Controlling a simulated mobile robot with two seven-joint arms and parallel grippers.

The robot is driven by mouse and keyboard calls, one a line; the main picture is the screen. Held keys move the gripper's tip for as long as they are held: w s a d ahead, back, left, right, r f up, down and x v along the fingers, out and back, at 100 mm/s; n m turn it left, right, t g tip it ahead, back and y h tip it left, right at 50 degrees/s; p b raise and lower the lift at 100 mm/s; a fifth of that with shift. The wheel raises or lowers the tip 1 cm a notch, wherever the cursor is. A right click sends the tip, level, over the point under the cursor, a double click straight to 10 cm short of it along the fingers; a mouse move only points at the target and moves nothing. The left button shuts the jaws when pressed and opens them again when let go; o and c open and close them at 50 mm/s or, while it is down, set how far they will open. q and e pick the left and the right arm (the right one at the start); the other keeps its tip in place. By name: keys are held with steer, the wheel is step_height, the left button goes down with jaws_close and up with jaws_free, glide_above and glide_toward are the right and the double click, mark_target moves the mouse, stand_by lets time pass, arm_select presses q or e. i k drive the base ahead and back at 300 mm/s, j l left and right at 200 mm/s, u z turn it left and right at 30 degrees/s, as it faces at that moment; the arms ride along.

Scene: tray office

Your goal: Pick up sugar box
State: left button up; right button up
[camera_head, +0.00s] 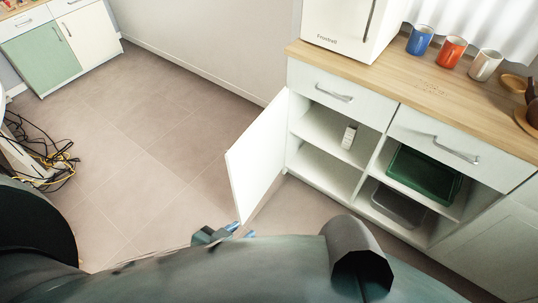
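A small white box with markings (349,136), likely the sugar box, stands upright on the upper shelf of the open cabinet (325,125). My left gripper (241,231) is at the bottom middle, by the lower outer corner of the open white cabinet door (257,158). It is well away from the box, to its lower left. Its blue fingertips show only in part; whether they touch the door or are open or shut is unclear. My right gripper is not in view.
A green tray (397,172) and a grey tray (384,205) lie in the right compartment. Several mugs, including an orange mug (451,51), and a white fridge (335,24) stand on the wooden counter (420,86). Tangled cables (55,150) lie at left. The middle floor is clear.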

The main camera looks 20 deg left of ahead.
mark_target(350, 136)
steer(key=i+j+z, duration=0.1)
steer(key=j+z, duration=0.6)
steer(key=z, duration=0.15)
steer(key=j+z, duration=0.35)
steer(key=j, duration=0.7)
steer(key=k+j, duration=0.1)
steer(key=j, duration=1)
steer(key=k+j, duration=0.15)
steer(key=j, duration=0.4)
